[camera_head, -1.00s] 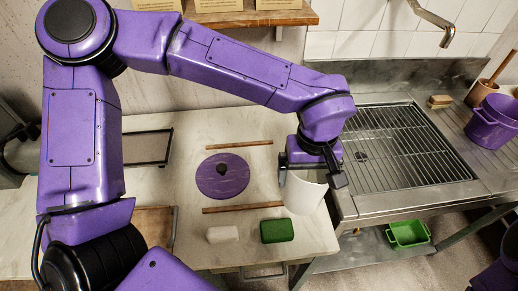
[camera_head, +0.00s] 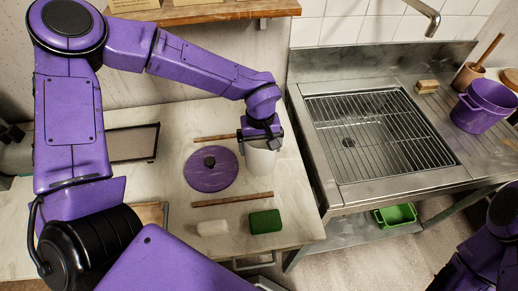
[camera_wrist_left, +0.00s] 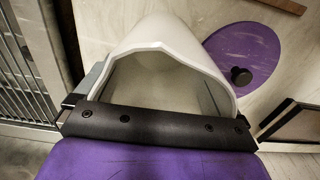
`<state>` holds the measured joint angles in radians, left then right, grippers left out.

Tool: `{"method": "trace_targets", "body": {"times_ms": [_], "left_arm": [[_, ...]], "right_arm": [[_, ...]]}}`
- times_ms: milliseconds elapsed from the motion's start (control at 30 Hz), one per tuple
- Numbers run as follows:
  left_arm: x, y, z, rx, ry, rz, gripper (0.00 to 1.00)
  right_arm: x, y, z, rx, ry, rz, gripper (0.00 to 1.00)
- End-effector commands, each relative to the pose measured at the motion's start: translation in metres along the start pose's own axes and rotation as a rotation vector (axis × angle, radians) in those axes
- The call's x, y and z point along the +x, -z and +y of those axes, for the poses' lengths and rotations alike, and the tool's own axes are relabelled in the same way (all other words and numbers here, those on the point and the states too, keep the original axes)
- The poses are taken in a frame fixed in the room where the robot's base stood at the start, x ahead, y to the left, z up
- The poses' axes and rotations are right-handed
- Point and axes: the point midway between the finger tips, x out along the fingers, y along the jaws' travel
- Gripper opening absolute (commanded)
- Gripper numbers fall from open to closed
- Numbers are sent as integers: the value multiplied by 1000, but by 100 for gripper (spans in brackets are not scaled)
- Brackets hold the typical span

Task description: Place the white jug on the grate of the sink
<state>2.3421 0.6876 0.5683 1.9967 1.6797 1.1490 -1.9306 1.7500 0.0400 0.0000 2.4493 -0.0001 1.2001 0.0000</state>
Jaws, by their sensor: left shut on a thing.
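The white jug (camera_head: 261,160) is over the marble worktop, just right of the purple lid. My left gripper (camera_head: 261,136) is shut on it from above, near its rim. Whether its base touches the worktop is unclear. In the left wrist view the jug (camera_wrist_left: 165,50) shows its open, pointed rim between the fingers, with the black gripper body (camera_wrist_left: 158,127) across it. The sink's metal grate (camera_head: 385,130) lies to the right of the jug, bare on top. My right arm shows at the lower right corner; its gripper is out of view.
A gap separates worktop and sink unit. A purple pot (camera_head: 483,106) and sponge (camera_head: 427,86) stand right of the grate; a faucet hangs above.

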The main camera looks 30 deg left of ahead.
Motion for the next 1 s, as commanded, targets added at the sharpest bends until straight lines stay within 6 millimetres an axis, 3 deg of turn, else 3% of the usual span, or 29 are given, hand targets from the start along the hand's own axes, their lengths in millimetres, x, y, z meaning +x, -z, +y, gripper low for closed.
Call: {"method": "trace_targets", "body": {"times_ms": [200, 567, 600, 867, 1000], "left_arm": [[34, 5, -3, 1, 2, 0, 64], [39, 4, -2, -1, 0, 0, 64], [40, 4, -2, -1, 0, 0, 99], [37, 5, -2, -1, 0, 1, 100], [17, 6, -2, -2, -3, 4, 100]], "right_arm": [[-2, 0, 0, 0, -1, -1, 43], [-2, 1, 0, 0, 0, -1, 43], [-2, 1, 0, 0, 0, -1, 43], [-2, 0, 0, 0, 0, -1, 43], [-2, 0, 0, 0, 0, -1, 43]]}}
